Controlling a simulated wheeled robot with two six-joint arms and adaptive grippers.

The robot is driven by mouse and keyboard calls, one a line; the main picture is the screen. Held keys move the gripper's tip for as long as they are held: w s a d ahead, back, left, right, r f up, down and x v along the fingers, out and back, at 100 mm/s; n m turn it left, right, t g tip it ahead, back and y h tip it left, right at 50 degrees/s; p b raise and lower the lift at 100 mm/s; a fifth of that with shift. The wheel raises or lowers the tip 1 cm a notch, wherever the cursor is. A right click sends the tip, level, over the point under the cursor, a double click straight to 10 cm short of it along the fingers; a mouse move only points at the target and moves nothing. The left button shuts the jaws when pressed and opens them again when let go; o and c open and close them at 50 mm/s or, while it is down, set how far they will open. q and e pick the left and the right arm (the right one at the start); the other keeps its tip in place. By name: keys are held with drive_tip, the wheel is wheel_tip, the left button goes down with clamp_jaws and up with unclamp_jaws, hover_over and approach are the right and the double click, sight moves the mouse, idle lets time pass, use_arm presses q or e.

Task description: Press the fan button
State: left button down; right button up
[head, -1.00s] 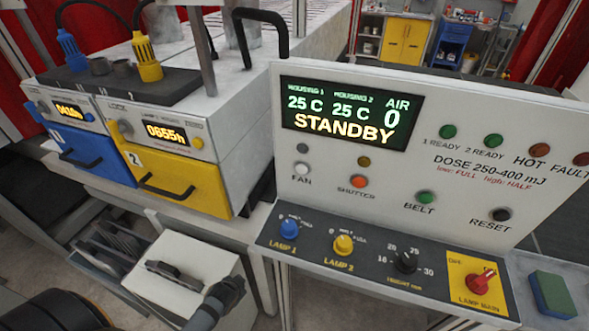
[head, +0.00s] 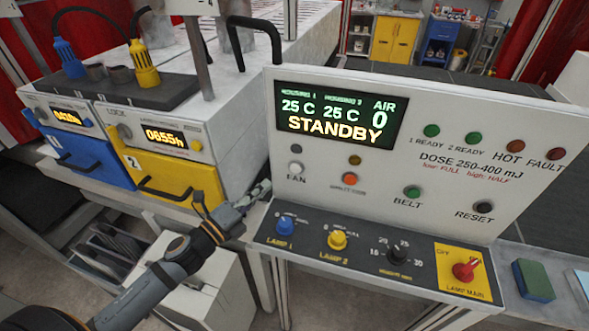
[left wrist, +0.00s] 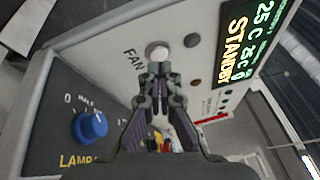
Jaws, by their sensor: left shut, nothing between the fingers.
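The white fan button (head: 296,167) sits on the light control panel (head: 330,205), above the label FAN and below a small dark indicator lamp. In the left wrist view the fan button (left wrist: 157,53) shows just beyond my fingertips. My left gripper (head: 262,188) is to the left of the panel's lower left edge in the head view, apart from the button there. The left wrist view shows its fingers (left wrist: 158,72) closed together and empty, pointing at the button. I cannot tell from this view how wide the gap to the button is. My right gripper is out of view.
The display (head: 341,114) reads STANDBY. An orange shutter button (head: 350,179), green belt button (head: 413,192) and black reset button (head: 484,207) lie right of the fan button. Blue (head: 285,226) and yellow (head: 338,240) lamp knobs sit below. Yellow drawer (head: 172,177) stands left.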

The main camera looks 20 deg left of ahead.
sight(296, 168)
use_arm(q)
drive_tip(key=s+d+m+g+h, duration=0.4)
drive_tip(key=m+h, duration=0.2)
drive_tip(key=m, duration=0.3)
drive_tip(key=shift+d, duration=0.35)
drive_tip(key=w+b, duration=0.4)
drive_tip(key=w, duration=0.5)
drive_tip(key=shift+d, duration=0.15)
drive_tip(key=shift+w, duration=0.1)
idle(0.6)
drive_tip(key=shift+w, duration=0.25)
